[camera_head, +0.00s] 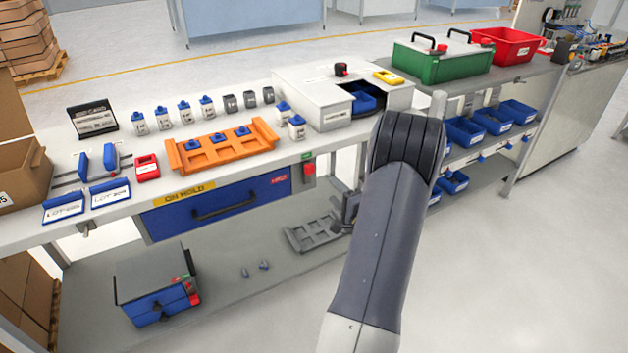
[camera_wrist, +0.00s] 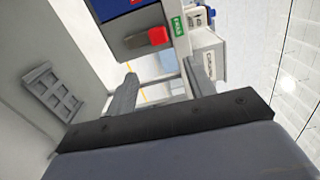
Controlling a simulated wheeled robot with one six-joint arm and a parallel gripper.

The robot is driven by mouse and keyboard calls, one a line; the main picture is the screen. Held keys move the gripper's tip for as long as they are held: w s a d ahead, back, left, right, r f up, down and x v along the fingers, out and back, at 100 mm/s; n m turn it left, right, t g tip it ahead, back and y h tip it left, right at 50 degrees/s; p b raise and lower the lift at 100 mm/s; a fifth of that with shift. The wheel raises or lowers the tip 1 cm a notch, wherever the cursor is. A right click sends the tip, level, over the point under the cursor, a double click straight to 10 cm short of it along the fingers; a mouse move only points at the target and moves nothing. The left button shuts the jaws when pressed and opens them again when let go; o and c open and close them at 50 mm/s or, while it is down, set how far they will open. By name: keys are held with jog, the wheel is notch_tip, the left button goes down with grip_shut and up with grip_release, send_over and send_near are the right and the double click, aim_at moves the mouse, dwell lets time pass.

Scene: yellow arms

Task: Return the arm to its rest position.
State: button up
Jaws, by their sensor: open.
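My arm (camera_head: 385,220) rises from the bottom of the head view and bends over at its dark elbow in front of the workbench. The forearm and wrist are mostly hidden behind it. In the wrist view my gripper (camera_wrist: 163,88) has its two grey fingers well apart, with nothing between them. The wrist camera looks at the bench front from low down and at a tilt. A red button (camera_wrist: 158,36) shows beyond the fingers, and it is also on the bench front in the head view (camera_head: 309,169).
The workbench (camera_head: 75,160) carries an orange tray (camera_head: 221,146), several small blue-topped parts and a white box (camera_head: 318,85). A grey slotted rack (camera_head: 315,234) lies on the lower shelf near my arm. A blue drawer (camera_head: 215,203) is under the top. Floor at right is clear.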

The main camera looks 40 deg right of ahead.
jog(key=x, duration=1)
jog(key=shift+w, duration=0.4)
